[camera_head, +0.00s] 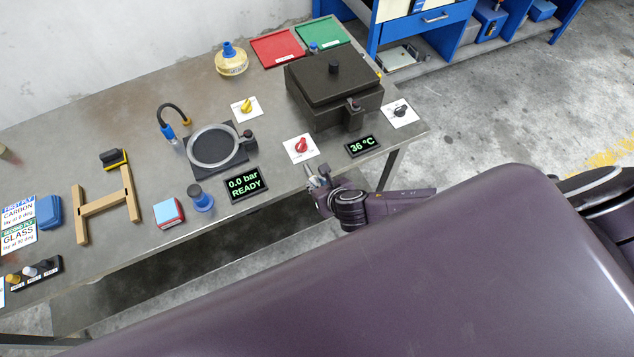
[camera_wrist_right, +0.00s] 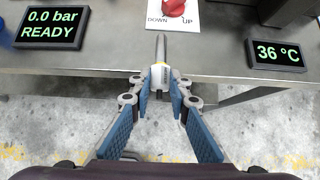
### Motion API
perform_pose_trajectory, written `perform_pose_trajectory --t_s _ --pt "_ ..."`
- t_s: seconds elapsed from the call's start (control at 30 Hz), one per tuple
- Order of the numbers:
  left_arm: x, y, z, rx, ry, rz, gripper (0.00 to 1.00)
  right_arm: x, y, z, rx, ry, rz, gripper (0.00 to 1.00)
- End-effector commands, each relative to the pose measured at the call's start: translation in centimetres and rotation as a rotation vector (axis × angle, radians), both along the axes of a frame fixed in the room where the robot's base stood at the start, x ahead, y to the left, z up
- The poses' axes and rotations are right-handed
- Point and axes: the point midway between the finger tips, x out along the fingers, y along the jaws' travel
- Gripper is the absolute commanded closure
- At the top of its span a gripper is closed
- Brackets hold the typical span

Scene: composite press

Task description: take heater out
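In the head view my right gripper (camera_head: 318,180) is just off the table's front edge, between the two displays. In the right wrist view its blue-padded fingers (camera_wrist_right: 161,92) close around a white piece (camera_wrist_right: 160,76) with a yellow band and a metal shaft pointing at the table. It looks like a small heater or probe, but I cannot read its marking. A dark lidded box (camera_head: 335,92), with a knob on top, stands at the table's right end, its lid down. Whatever is inside is hidden. My left gripper is out of view.
A red knob (camera_head: 301,146) and a 36 °C display (camera_head: 362,146) are near the front edge; a 0.0 bar READY display (camera_head: 246,185) is further left. A round ring plate (camera_head: 214,147) and wooden frame (camera_head: 107,207) lie left. Red (camera_head: 277,49) and green (camera_head: 322,34) trays lie behind.

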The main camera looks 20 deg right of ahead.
Motion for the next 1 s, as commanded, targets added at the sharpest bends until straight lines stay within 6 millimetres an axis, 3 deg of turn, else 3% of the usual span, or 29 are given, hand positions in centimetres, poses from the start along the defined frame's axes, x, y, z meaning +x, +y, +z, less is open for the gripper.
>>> perform_pose_trajectory --t_s 0.17,0.57,1.0 --pt "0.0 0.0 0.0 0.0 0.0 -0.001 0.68 0.0 0.0 0.0 0.0 0.0 0.0 0.64" --pt "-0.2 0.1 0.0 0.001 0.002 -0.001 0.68 -0.3 0.0 0.3 0.001 0.0 0.001 0.63" --pt "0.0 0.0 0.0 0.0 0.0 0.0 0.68 -5.0 -0.2 5.2 0.001 0.001 0.001 0.63"
